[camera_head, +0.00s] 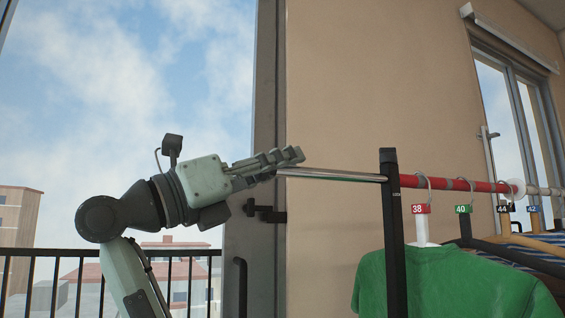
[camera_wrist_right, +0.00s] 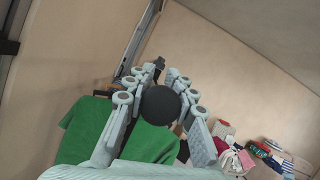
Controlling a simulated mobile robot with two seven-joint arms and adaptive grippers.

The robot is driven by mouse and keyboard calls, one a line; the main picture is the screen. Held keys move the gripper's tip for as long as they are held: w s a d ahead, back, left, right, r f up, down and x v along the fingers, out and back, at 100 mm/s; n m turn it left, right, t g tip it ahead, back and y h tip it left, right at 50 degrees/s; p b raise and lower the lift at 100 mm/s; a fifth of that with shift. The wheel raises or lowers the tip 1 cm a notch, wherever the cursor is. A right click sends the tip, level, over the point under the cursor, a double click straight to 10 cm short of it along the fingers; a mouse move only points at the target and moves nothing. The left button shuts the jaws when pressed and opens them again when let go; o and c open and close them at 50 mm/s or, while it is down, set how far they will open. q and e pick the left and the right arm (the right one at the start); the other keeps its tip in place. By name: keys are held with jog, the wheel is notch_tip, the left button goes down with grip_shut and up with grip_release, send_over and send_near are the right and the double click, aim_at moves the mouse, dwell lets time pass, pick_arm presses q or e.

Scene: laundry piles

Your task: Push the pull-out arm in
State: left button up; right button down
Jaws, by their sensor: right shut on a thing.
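The pull-out arm (camera_head: 335,175) is a thin chrome rod that sticks out to the left from the black upright post (camera_head: 393,235) of the clothes rack. My right gripper (camera_head: 285,160) is at the rod's outer left end, and its fingers hide that end in the head view. In the right wrist view a round black end cap (camera_wrist_right: 160,104) sits between the two fingers of my right gripper (camera_wrist_right: 161,90). The gripper is shut on the rod's end. My left gripper is not in view.
A red rail (camera_head: 450,183) runs right from the post, with numbered hangers and a green shirt (camera_head: 450,280) below. A glass door with a dark frame (camera_head: 264,100) stands behind my arm. In the right wrist view, folded clothes (camera_wrist_right: 270,155) lie at the lower right.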

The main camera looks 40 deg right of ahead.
aim_at(350, 172)
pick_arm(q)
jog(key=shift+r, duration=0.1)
pick_arm(e)
jog(key=s+d, duration=0.1)
jog(key=d, duration=0.3)
jog(key=s+d, duration=0.1)
jog(key=d, duration=0.3)
jog(key=d+b, duration=0.1)
jog(key=d, duration=0.3)
jog(key=shift+s, duration=0.4)
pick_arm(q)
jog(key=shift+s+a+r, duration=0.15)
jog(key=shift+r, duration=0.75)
pick_arm(e)
jog(key=c, duration=1.2)
grip_release()
jog(key=shift+a, duration=0.15)
jog(key=v, duration=1.2)
